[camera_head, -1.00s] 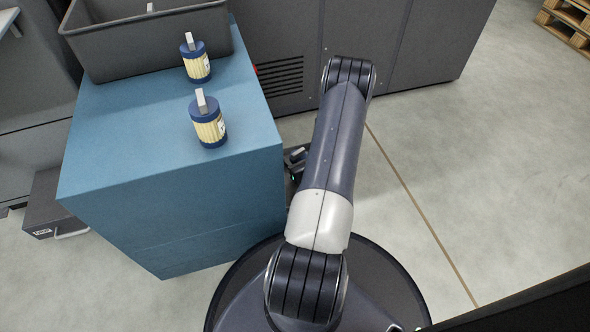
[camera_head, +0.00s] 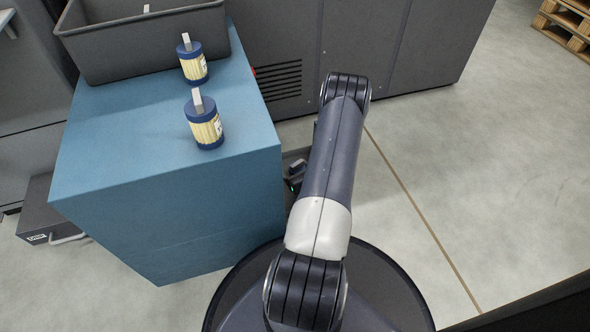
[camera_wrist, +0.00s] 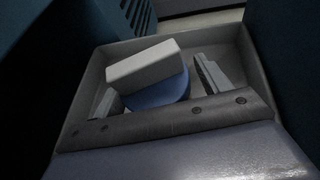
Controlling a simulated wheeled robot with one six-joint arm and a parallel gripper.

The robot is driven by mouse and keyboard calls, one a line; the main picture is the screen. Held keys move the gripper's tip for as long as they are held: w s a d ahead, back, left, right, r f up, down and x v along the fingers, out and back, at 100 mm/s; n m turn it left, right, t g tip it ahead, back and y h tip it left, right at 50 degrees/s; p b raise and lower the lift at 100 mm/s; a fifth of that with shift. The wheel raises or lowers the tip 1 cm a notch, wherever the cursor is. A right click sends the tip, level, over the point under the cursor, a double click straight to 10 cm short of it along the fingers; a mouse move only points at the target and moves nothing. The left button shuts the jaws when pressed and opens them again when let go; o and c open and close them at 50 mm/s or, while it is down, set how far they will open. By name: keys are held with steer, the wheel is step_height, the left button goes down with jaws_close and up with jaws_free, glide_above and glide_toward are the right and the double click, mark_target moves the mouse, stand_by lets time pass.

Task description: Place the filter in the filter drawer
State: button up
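In the wrist view, a filter with a blue top (camera_wrist: 160,92) and a pale grey block-shaped tab (camera_wrist: 143,63) sits inside an open grey drawer (camera_wrist: 245,58). My gripper (camera_wrist: 158,88) has one finger on each side of this filter, with gaps to the tab, so it looks open. In the head view my gripper is mostly hidden behind my arm, low beside the blue cabinet; only a small dark part shows. Two more filters, blue-capped with cream pleats, stand upright on the cabinet: a front one (camera_head: 205,128) and a rear one (camera_head: 193,64).
The blue cabinet (camera_head: 110,145) stands left of my arm, close to it. A grey bin (camera_head: 140,48) rests on its rear. A dark drawer unit with a handle (camera_head: 40,222) is at lower left. A dark machine (camera_head: 400,40) stands behind. The floor at right is clear.

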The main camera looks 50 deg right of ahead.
steer(key=shift+s+r, duration=0.15)
steer(key=shift+r, duration=0.1)
steer(key=p+v, duration=0.4)
steer(key=v, duration=0.7)
steer(key=shift+s+p, duration=0.35)
steer(key=shift+p, duration=0.05)
steer(key=shift+a+r, duration=0.1)
steer(key=shift+c, duration=0.4)
stand_by(0.4)
